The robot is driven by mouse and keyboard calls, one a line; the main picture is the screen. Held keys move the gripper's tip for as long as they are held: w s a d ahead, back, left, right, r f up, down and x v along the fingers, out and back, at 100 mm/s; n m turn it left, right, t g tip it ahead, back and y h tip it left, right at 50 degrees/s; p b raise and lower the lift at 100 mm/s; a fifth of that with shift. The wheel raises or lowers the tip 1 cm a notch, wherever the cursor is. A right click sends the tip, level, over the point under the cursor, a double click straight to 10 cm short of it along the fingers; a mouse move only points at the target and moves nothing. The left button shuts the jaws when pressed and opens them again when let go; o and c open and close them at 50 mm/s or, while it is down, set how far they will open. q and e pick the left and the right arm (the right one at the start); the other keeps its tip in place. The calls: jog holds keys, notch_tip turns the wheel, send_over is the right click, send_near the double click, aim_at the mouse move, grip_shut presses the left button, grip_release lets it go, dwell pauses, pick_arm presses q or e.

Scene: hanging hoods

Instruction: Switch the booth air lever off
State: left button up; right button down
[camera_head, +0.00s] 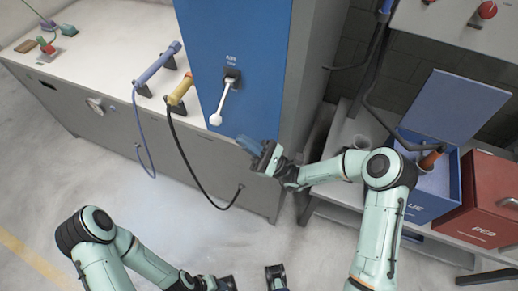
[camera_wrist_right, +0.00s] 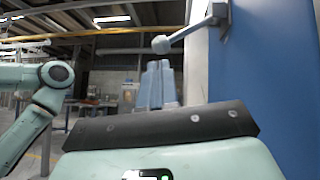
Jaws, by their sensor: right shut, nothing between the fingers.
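The booth air lever (camera_head: 224,101) is a white handle with a rounded end on a dark mount, on the blue cabinet face (camera_head: 215,50). It hangs downward, tilted slightly left. In the right wrist view the lever (camera_wrist_right: 188,35) shows at the top, beyond and above the fingertips. My right gripper (camera_head: 250,147) is shut and empty, below and right of the lever's end, apart from it in the picture. Its blue-grey fingers (camera_wrist_right: 158,82) sit close together in the wrist view. My left gripper (camera_head: 228,284) is low at the bottom edge, partly cut off; its jaws are unclear.
A grey bench (camera_head: 110,60) at left holds a blue-handled tool (camera_head: 158,62) and a yellow-handled tool (camera_head: 181,90) with hanging cables. At right, an open blue bin (camera_head: 425,205) and a red bin (camera_head: 485,205) stand on a shelf. The floor in front is clear.

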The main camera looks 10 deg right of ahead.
aim_at(222, 104)
jog(key=x, duration=0.5)
jog(key=shift+w+a+r+p, duration=0.15)
jog(key=shift+a+r+p, duration=0.05)
jog(key=shift+r+p, duration=0.1)
